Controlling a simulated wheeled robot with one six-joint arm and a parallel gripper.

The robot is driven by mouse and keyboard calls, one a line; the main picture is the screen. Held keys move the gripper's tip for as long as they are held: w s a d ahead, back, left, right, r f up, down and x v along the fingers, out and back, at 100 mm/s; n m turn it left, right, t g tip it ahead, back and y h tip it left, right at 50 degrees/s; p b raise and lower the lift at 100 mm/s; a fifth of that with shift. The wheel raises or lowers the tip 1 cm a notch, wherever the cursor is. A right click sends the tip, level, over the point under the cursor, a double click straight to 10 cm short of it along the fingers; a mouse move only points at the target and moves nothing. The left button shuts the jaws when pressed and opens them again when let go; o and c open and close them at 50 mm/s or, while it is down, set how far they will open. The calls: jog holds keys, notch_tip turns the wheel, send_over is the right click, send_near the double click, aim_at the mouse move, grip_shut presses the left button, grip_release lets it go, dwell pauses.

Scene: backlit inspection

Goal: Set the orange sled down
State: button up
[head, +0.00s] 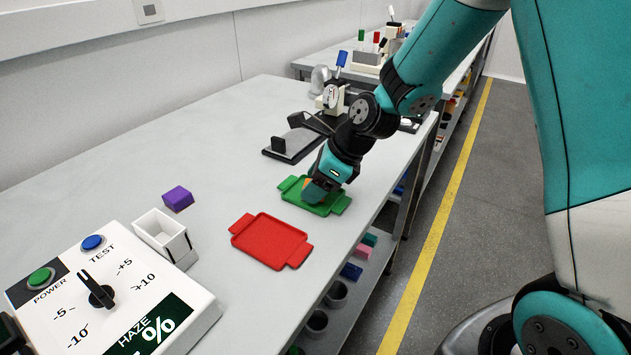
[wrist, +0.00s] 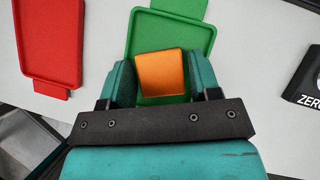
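The orange sled (wrist: 161,73) is a small block between the two fingers of my gripper (wrist: 161,80) in the wrist view. In the head view my gripper (head: 317,190) points down over the green tray (head: 337,205), and only a sliver of the orange sled (head: 308,184) shows beside the fingers. The green tray also shows behind the sled in the wrist view (wrist: 160,30). I cannot tell whether the sled touches the tray.
A red tray (head: 270,240) lies next to the green one, toward the front. A purple block (head: 178,198), a white open box (head: 165,236) and a haze control panel (head: 110,300) stand to the left. A dark-based stand (head: 295,145) is behind my gripper. The table's right edge is close.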

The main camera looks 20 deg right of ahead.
jog(key=p+v, duration=0.1)
jog(key=v, duration=1)
jog(key=s+a+r+n+g, duration=0.1)
jog(key=s+a+n, duration=0.2)
jog(key=s+n, duration=0.4)
jog(key=s+a+r+n+g+h, duration=0.1)
jog(key=s+n, duration=0.6)
jog(key=n, duration=0.7)
jog(key=s+a+r+n+g, duration=0.1)
jog(key=s+a+r+n, duration=0.2)
jog(key=s+a+n, duration=0.3)
jog(key=s+n, duration=0.1)
jog(key=n, duration=0.3)
jog(key=shift+s+r+n, duration=0.2)
jog(key=shift+s+n, duration=0.05)
jog(key=shift+n, duration=0.05)
